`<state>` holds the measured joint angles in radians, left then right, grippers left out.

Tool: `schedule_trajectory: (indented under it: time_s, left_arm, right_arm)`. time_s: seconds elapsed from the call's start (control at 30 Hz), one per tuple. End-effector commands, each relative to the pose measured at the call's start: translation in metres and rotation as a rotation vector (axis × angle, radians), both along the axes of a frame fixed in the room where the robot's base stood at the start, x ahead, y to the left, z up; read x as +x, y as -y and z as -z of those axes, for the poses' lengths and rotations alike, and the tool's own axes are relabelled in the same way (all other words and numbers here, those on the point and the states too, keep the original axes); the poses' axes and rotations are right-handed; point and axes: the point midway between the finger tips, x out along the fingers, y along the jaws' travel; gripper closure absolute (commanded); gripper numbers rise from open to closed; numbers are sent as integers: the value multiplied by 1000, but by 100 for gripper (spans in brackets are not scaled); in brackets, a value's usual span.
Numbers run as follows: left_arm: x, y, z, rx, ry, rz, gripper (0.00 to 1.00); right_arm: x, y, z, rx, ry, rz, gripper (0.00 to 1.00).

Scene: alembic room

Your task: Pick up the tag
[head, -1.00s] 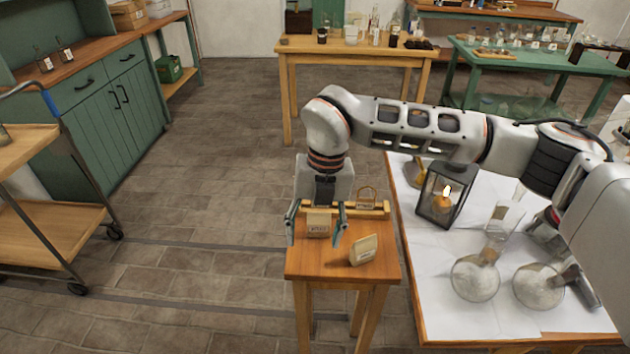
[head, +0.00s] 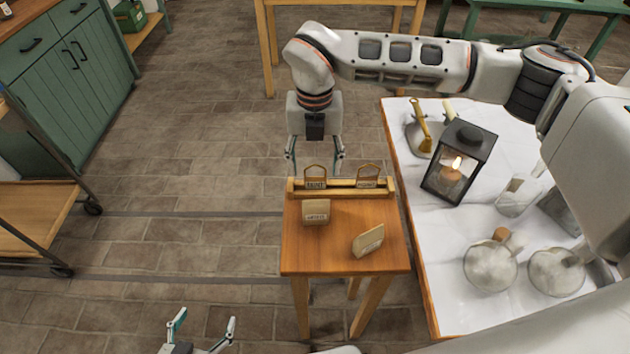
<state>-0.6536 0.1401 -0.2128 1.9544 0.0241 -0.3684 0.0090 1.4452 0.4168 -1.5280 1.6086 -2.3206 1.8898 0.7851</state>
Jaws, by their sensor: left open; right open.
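Two tan tags with small pale labels are on a small wooden stool (head: 340,258). One tag (head: 316,212) is at the left behind the middle, and the other tag (head: 368,241) is at the front right, tilted. The label writing is too small to read. My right gripper (head: 315,166) is open and empty, pointing down, and shows beyond the stool's back edge, apart from both tags. My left gripper (head: 207,320) is open and empty at the bottom, left of the stool and in front of it.
A wooden rack (head: 340,193) with two arched, labelled pieces lines the stool's back edge. A white-covered table (head: 455,265) at the right holds a lit lantern (head: 460,162) and glass flasks (head: 490,265). A cart (head: 40,215) stands at left. Floor left of the stool is clear.

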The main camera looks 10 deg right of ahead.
Motion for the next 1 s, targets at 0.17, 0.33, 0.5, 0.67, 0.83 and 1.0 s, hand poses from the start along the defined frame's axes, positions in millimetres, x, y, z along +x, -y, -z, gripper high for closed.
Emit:
schedule_trajectory:
  time_s: [0.17, 0.33, 0.5, 0.67, 0.83, 1.0]
  left_arm:
    - [4, 1, -5, -2, 10, -1, 24]
    - [6, 1, -8, -4, 17, -1, 24]
    - [7, 1, -8, -4, 18, -1, 24]
    - [7, 1, -8, -4, 18, -1, 24]
    - [6, 1, -7, -3, 16, -1, 24]
    - [5, 0, -5, -3, 13, -1, 24]
  right_arm:
    - [-3, 1, 26, 0, -2, 1, 44]
    - [-3, 1, 34, 2, 0, 0, 44]
    - [-3, 1, 34, 2, 0, 0, 44]
    - [-3, 1, 34, 1, 0, 0, 75]
    - [-3, 1, 34, 1, 0, 0, 75]
    - [-2, 1, 33, 1, 1, 0, 75]
